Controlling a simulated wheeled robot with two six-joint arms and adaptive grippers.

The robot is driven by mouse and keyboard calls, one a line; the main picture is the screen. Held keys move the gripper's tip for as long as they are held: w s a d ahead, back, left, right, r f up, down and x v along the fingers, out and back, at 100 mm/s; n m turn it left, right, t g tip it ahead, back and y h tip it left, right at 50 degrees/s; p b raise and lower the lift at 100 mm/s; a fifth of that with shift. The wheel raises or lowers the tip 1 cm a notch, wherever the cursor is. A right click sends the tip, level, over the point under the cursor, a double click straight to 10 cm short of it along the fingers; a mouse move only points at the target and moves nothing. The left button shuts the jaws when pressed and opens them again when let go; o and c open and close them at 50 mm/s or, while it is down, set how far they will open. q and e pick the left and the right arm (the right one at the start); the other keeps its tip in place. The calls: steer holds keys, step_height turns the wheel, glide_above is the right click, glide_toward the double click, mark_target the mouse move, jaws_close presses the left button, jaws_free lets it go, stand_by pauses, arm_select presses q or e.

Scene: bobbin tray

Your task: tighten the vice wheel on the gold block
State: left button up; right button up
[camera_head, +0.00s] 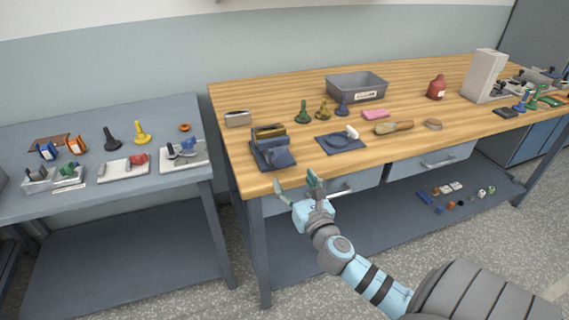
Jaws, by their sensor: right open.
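A dark blue vice (272,155) stands near the left front corner of the wooden bench. The gold block (269,131) shows at the top of the vice, between or on its jaws; I cannot tell how tightly it sits. The vice wheel is too small to make out clearly. My right gripper (297,187) is open and empty. It is in front of the bench edge, below and to the right of the vice in the picture, and apart from it. My left gripper is not in view.
On the wooden bench (232,100), a blue plate with a round part (341,141) lies right of the vice. A grey table (60,207) is at left.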

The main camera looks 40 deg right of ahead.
mark_target(283, 162)
steer(key=x, duration=0.9)
steer(key=shift+b, duration=0.3)
steer(key=c, duration=1.2)
steer(key=shift+o, duration=0.2)
steer(key=m, duration=0.4)
steer(key=shift+m, duration=0.4)
